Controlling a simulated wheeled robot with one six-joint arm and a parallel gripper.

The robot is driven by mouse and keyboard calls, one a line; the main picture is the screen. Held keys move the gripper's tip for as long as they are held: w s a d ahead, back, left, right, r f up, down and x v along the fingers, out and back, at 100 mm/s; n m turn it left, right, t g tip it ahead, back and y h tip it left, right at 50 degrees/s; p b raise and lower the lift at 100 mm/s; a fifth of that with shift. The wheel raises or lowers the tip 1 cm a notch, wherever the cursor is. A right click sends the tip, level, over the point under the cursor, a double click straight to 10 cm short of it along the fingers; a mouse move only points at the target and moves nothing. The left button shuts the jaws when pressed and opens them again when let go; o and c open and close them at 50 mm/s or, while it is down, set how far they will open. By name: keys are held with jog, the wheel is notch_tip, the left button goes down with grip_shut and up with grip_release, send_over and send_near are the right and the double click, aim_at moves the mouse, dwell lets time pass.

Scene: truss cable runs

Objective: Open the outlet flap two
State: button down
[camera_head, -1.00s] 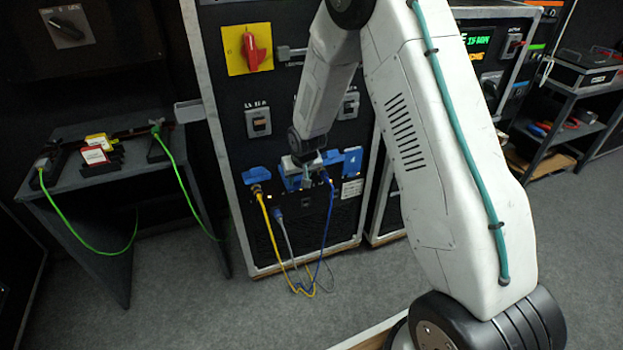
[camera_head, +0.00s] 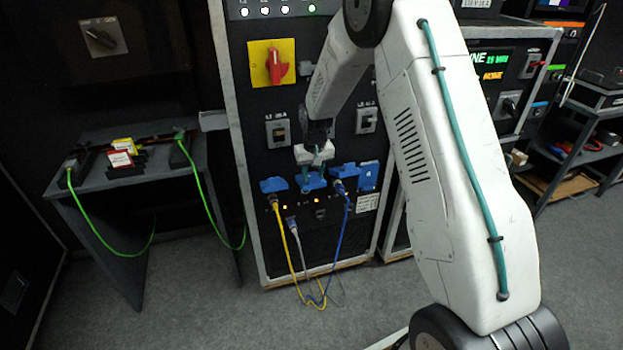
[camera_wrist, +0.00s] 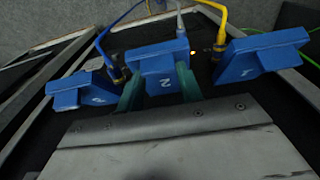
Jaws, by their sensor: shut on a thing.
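Outlet flap two (camera_head: 311,185) is a blue flap on the black cabinet's lower panel, between two other blue flaps. It also shows in the wrist view (camera_wrist: 158,62), marked 2, with its numbered face towards the camera. It appears tilted up and out, like its neighbours. My gripper (camera_head: 314,160) is above it in the head view. In the wrist view my gripper (camera_wrist: 158,90) has one teal finger at each side of flap two and is shut on it. A dark socket (camera_head: 320,212) shows below the flap.
Flap one (camera_head: 273,184) stands over a yellow cable (camera_head: 281,225), and the third flap (camera_head: 343,171) over a blue cable (camera_head: 345,222). Flap four (camera_head: 368,177) lies flat. A red rotary switch (camera_head: 276,65) is above.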

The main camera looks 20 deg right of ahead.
jog(key=shift+w+r, duration=0.4)
jog(key=shift+w, duration=0.1)
jog(key=c, duration=0.9)
grip_release()
jog(key=r, duration=0.5)
jog(key=s+r, duration=0.1)
jog(key=r, duration=0.1)
jog(key=shift+r, duration=0.3)
